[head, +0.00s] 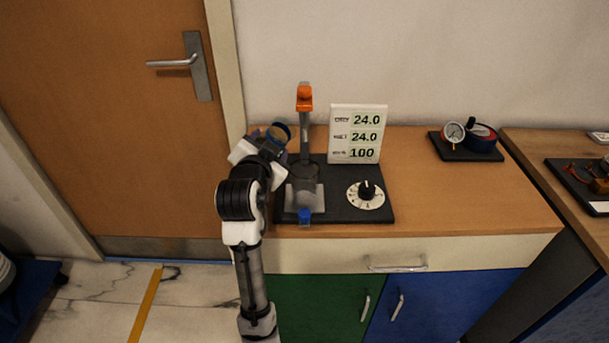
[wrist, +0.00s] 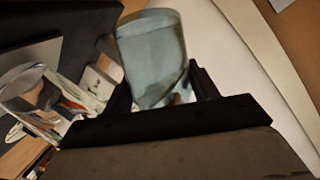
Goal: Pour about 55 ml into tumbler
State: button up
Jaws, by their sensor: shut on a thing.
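A clear glass vessel, apparently the tumbler (wrist: 38,98), shows at the left of the wrist view, apart from the held one. In the head view a dark see-through vessel (head: 304,178) is on the rig below the orange-topped post; I cannot tell its contents.
A display panel (head: 358,135) reads 24.0, 24.0 and 100. A dial (head: 366,192) and a blue part (head: 304,216) are on the black base (head: 335,212). A gauge (head: 454,133) lies on a dark mat at right. The counter (head: 470,200) between is clear.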

jog(key=shift+r+m+t+b, duration=0.5)
jog(key=shift+r+m+b, duration=0.15)
jog(key=shift+m+b, duration=0.25)
jog(key=shift+a+f+y+b, duration=0.1)
jog(key=shift+f+y+b, duration=0.15)
jog(key=shift+b, duration=0.45)
jog(key=shift+w+a+m+t+b, duration=0.1)
jog(key=shift+m+t+b, duration=0.3)
jog(key=shift+m+b, duration=0.45)
jog(key=shift+r+m+t+b, duration=0.3)
jog(key=shift+r+m+b, duration=0.2)
jog(key=shift+r, duration=0.3)
jog(key=shift+a+f+m+b, duration=0.1)
jog(key=shift+f+m+b, duration=0.3)
jog(key=shift+b, duration=0.6)
jog(key=shift+f+m+t+b, duration=0.45)
jog(key=shift+f+b, duration=0.1)
jog(key=shift+b, duration=0.65)
jog(key=shift+r+b, duration=0.15)
jog(key=shift+b, duration=0.15)
jog(key=shift+d+m+b, duration=0.35)
jog(key=shift+m+b, duration=0.25)
jog(key=shift+b, duration=0.15)
